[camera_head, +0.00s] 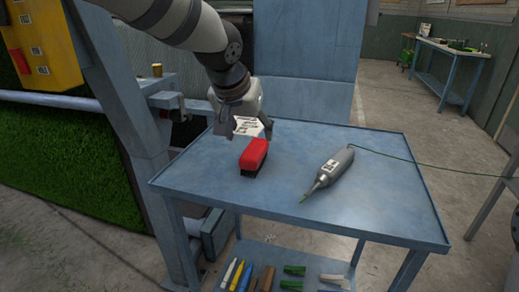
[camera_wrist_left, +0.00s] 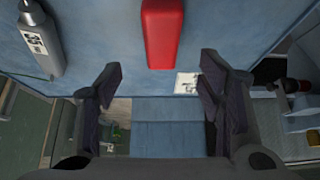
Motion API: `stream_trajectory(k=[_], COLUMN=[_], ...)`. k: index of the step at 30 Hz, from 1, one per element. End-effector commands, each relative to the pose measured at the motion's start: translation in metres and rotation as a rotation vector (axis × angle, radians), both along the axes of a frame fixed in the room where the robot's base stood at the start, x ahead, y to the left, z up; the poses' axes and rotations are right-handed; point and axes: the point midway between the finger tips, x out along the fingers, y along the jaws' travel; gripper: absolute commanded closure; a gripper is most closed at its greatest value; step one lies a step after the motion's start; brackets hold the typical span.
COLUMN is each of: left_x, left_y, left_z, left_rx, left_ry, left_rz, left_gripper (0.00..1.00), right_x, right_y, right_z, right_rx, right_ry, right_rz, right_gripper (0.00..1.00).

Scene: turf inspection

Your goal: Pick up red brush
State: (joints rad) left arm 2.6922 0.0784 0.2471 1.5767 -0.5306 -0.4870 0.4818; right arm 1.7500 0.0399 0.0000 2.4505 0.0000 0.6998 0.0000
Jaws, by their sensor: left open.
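The red brush (camera_head: 254,155) lies on the blue table (camera_head: 290,194), with its dark bristles facing down. My left gripper (camera_head: 251,133) is open and sits just behind and above the brush in the head view, apart from it. In the left wrist view, the brush (camera_wrist_left: 162,34) is at the top middle, beyond the open fingertips of the left gripper (camera_wrist_left: 158,80). Nothing is between the fingers. My right gripper shows in neither view.
A grey corded tool (camera_head: 333,168) lies right of the brush; its green cord runs off right. A white labelled card (camera_head: 247,126) lies near the gripper. Several coloured items (camera_head: 243,275) lie on the lower shelf. A blue panel stands behind the table. The table's front right is clear.

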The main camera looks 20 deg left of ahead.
Motion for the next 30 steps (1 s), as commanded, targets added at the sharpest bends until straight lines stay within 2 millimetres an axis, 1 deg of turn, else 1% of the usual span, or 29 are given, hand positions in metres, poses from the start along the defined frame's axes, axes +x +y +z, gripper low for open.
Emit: stream_trajectory(k=[1,3,6,11,16,18,23,26,27,30], left_x=[0.006,0.014,0.022,0.030,0.046,0.050,0.051,0.051,0.051,0.050], left_y=[0.000,0.000,-0.001,0.000,0.001,0.001,0.001,0.001,0.001,0.001], left_z=[-0.013,-0.026,-0.039,-0.052,-0.084,-0.089,-0.085,-0.084,-0.084,-0.084], left_rx=[0.000,0.001,0.000,-0.001,0.000,0.000,0.001,0.001,0.001,0.001], left_ry=[0.007,0.007,0.007,0.007,0.011,0.010,0.003,0.002,0.002,0.003], left_rz=[0.000,-0.001,0.001,-0.001,-0.001,0.000,-0.001,-0.001,-0.001,-0.001], left_gripper=[0.38,0.38,0.38,0.38,0.38,0.38,0.38,0.59,0.68,0.87], right_x=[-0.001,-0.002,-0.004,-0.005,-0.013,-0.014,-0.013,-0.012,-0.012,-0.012], right_y=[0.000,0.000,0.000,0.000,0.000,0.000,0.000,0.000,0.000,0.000], right_z=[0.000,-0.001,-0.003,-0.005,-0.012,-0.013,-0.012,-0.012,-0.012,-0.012], right_rx=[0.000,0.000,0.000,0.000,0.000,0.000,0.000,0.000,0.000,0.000], right_ry=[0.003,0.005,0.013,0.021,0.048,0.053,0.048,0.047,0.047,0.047], right_rz=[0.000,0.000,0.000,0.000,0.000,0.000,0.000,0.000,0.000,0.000], right_gripper=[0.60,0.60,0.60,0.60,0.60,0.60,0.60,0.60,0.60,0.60])
